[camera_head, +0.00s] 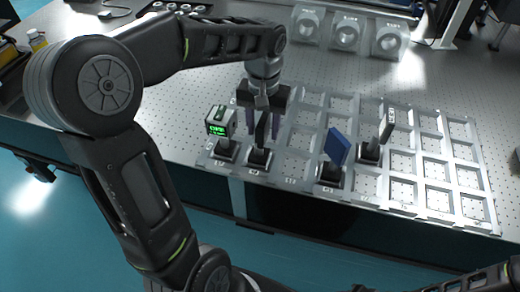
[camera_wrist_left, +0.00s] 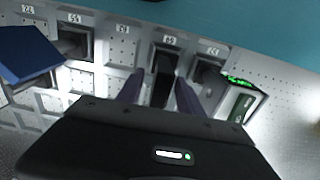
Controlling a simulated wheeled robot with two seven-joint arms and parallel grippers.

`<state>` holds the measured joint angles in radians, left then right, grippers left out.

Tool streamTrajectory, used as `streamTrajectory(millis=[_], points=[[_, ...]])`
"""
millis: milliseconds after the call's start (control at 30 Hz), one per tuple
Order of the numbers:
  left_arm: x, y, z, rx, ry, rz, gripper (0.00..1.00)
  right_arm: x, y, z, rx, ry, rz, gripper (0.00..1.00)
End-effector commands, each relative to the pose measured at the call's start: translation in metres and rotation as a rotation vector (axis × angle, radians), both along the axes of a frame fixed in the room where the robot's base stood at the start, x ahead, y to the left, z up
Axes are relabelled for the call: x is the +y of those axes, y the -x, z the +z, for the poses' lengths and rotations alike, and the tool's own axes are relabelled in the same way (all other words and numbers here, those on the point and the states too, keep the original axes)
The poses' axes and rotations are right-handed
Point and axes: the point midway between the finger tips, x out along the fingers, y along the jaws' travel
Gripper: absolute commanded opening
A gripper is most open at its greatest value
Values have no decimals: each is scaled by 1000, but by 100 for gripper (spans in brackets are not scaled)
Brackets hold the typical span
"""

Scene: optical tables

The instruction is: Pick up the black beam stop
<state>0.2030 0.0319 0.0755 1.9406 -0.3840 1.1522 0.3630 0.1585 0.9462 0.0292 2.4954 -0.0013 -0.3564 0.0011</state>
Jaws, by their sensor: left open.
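The black beam stop (camera_head: 261,128) appears to be the thin, dark upright plate on a square base in the front row of the grid rack. It also shows in the left wrist view (camera_wrist_left: 163,82). My left gripper (camera_head: 262,122) points down over it, open, with one purple-grey finger on each side of the plate. In the left wrist view the fingers (camera_wrist_left: 158,92) flank it, and small gaps seem to show. Whether a finger touches it I cannot tell. I do not make out my right gripper.
Close to the left finger side stands a device with a green display (camera_head: 219,121). A blue plate (camera_head: 337,146) and a dark plate with a pale label (camera_head: 388,124) stand to the right. The rack (camera_head: 420,213) has empty cells on the right. Several round-holed mounts (camera_head: 347,34) stand behind.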

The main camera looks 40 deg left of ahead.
Motion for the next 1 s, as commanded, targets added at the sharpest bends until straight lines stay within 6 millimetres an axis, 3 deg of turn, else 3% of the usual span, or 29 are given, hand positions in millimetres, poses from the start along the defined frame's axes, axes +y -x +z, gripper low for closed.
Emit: streamTrajectory(millis=[367,900,1000], points=[[0,0,0,-1,0,0,44,0,0,0,0,0,0,36],[0,0,1,-1,0,0,0,0,0,0,0,0,0,36],[0,0,1,-1,0,0,0,0,0,0,0,0,0,36]])
